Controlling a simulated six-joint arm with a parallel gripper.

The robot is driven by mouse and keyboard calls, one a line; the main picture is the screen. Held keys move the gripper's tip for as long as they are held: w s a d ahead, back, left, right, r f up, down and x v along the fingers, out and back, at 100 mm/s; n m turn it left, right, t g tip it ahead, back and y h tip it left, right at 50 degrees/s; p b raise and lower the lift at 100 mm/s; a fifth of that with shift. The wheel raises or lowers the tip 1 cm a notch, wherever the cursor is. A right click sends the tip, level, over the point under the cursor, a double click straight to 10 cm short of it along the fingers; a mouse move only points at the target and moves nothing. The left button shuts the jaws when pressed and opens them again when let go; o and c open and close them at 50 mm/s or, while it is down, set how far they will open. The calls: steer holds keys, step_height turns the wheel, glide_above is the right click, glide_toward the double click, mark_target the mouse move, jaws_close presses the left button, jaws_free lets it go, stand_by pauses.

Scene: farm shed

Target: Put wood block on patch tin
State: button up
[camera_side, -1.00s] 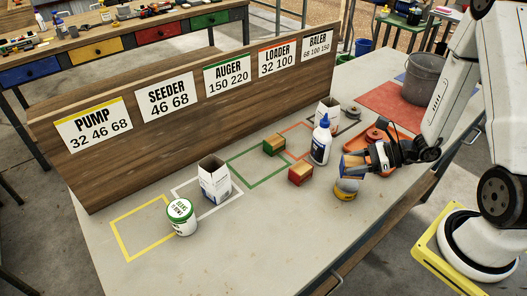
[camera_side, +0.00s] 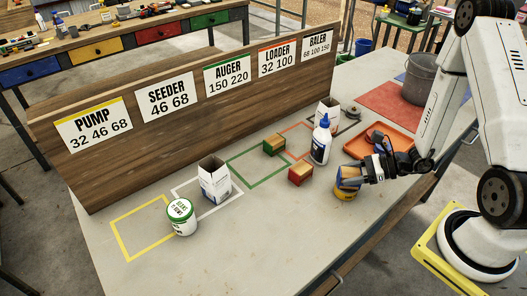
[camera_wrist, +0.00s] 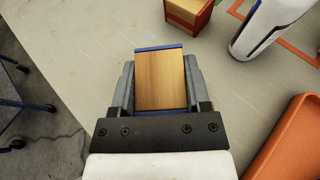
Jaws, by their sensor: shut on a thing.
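My gripper (camera_side: 350,175) is shut on a wood block (camera_wrist: 160,82) with a bare wood top and blue edges. In the wrist view the block sits between the two fingers. The tin is hidden in the wrist view.
A red-sided wood block (camera_side: 300,176), a green-sided one (camera_side: 275,145) and a white glue bottle (camera_side: 320,143) stand left of the gripper. An orange tray (camera_side: 398,147) is behind it. The table front is clear.

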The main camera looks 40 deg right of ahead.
steer(key=o, duration=1.3)
steer(key=shift+f, duration=0.1)
steer(key=shift+c, duration=0.2)
steer(key=shift+s+d+r, duration=0.1)
steer(key=shift+d+r, duration=0.05)
steer(key=shift+r, duration=0.1)
steer(key=v, duration=0.7)
steer(key=shift+s, duration=0.1)
